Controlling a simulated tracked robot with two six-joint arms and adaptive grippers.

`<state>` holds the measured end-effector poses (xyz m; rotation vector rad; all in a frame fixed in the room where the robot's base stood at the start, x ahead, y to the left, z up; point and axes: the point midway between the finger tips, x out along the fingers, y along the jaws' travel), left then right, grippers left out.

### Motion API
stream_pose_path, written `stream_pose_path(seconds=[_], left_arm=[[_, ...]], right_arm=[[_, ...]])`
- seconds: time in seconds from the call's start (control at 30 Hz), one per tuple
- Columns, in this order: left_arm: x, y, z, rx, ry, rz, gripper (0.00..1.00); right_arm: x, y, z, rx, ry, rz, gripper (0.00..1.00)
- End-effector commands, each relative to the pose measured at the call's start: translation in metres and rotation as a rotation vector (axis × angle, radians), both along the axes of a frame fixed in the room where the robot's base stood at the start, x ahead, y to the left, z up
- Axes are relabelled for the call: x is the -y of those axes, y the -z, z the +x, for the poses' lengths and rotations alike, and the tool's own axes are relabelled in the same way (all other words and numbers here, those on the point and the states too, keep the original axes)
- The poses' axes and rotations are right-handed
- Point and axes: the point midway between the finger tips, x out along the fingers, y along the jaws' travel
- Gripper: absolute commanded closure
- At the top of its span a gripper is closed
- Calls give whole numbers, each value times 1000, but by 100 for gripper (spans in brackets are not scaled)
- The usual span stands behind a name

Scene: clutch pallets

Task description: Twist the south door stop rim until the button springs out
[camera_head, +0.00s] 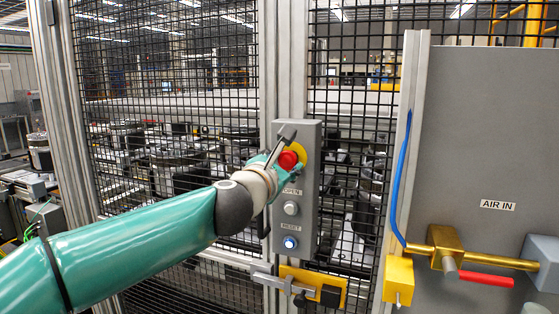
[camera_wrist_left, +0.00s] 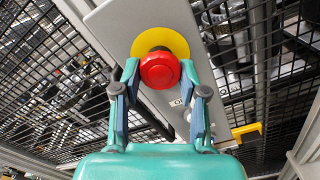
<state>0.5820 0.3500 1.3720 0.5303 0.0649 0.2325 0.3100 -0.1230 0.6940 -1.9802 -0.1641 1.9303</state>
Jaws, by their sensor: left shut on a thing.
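The red stop button (camera_head: 288,160) sits on a yellow disc (camera_head: 299,152) at the top of a grey control box (camera_head: 309,199) on the fence post. My left gripper (camera_head: 285,165) reaches it from the left and partly covers it. In the left wrist view, the red button (camera_wrist_left: 158,72) is between the two fingertips of my left gripper (camera_wrist_left: 160,74), in front of the yellow disc (camera_wrist_left: 171,41). The gripper is shut on the button's rim. I cannot tell how far the button stands out. My right gripper is not in view.
Below on the box are a white OPEN button (camera_head: 291,208) and a lit RESET button (camera_head: 290,242). A door latch with a yellow plate (camera_head: 325,281) is beneath. To the right are a grey panel (camera_head: 490,130), a blue hose (camera_head: 400,180) and a brass valve with a red handle (camera_head: 486,279).

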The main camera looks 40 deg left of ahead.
Motion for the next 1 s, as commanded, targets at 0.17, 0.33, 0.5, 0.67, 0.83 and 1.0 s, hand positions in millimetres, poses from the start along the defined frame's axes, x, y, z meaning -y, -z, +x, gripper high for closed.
stream_pose_path(seconds=[0.17,0.33,0.5,0.67,0.83,1.0], left_arm=[[0,-5,-1,-24,0,125,93],[0,-4,-1,-46,1,213,93],[0,-4,-1,-58,2,264,93],[0,-4,0,-62,2,280,93],[0,-3,0,-63,3,282,93],[1,-3,0,-63,3,281,56]], right_arm=[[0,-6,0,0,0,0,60],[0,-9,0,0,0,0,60],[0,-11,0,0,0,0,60],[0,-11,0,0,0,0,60],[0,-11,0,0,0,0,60],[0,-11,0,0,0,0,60]])
